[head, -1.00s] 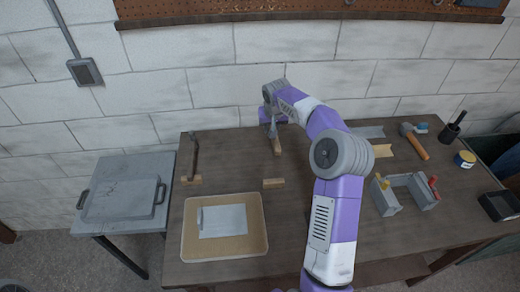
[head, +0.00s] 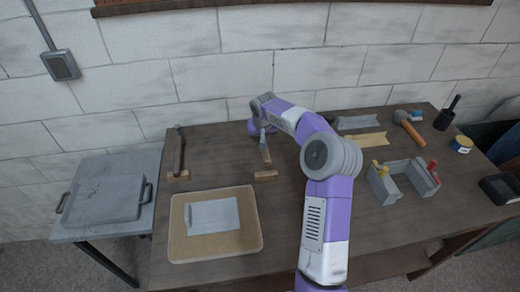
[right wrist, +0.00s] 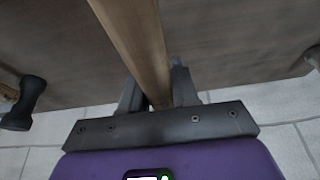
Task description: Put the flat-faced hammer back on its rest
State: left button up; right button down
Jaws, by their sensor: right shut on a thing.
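My right gripper (head: 262,131) is shut on a wooden handle (head: 265,156), taken to be the flat-faced hammer's. The handle also runs between the fingers in the right wrist view (right wrist: 136,42). The hammer's head cannot be made out. In the head view the handle's near end shows just behind a small wooden rest block (head: 266,175) with nothing on it. Whether they touch is unclear. A second hammer (head: 179,150) lies at the left with its near end at another wooden block (head: 178,176). My left gripper is not in view.
A cork-coloured tray (head: 256,240) with a grey sheet stands in front of the blocks. An orange-handled hammer (head: 411,131), a grey fixture (head: 405,180) and a dark holder (head: 446,119) are at the right. A side table (head: 75,232) stands left. The brick wall is close behind.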

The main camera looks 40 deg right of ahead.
notch_tip(320, 180, down, 6)
jog(key=shift+w+r+b, duration=0.1)
jog(key=shift+b, duration=0.4)
jog(key=c, duration=0.8)
grip_release()
jog(key=shift+c, duration=0.2)
